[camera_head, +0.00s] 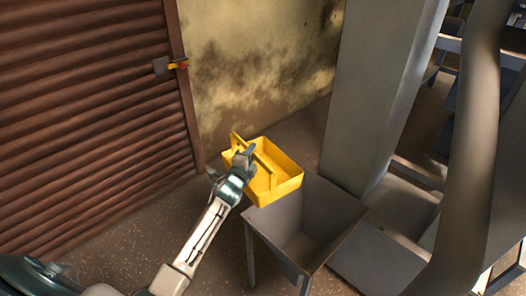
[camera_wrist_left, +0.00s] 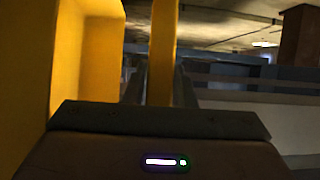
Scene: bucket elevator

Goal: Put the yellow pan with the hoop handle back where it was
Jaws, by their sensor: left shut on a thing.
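The yellow pan (camera_head: 285,184) with its hoop handle (camera_head: 263,163) hangs at my left gripper (camera_head: 248,156) in the head view. The gripper is shut on the handle. The pan is up in the air, in front of the stained wall and by the upper left edge of a grey open hopper. Its open side faces up, a little tilted. In the left wrist view the yellow handle bar (camera_wrist_left: 162,50) stands between the fingers, and the pan's wall (camera_wrist_left: 28,60) fills the left side. My right gripper is not in view.
The grey hopper (camera_head: 318,217) on legs stands below and right of the pan, and looks empty. A tall grey casing (camera_head: 375,90) rises behind it. A round grey pipe (camera_head: 472,150) runs down at right. A brown roller shutter (camera_head: 85,120) with a latch (camera_head: 172,65) covers the left.

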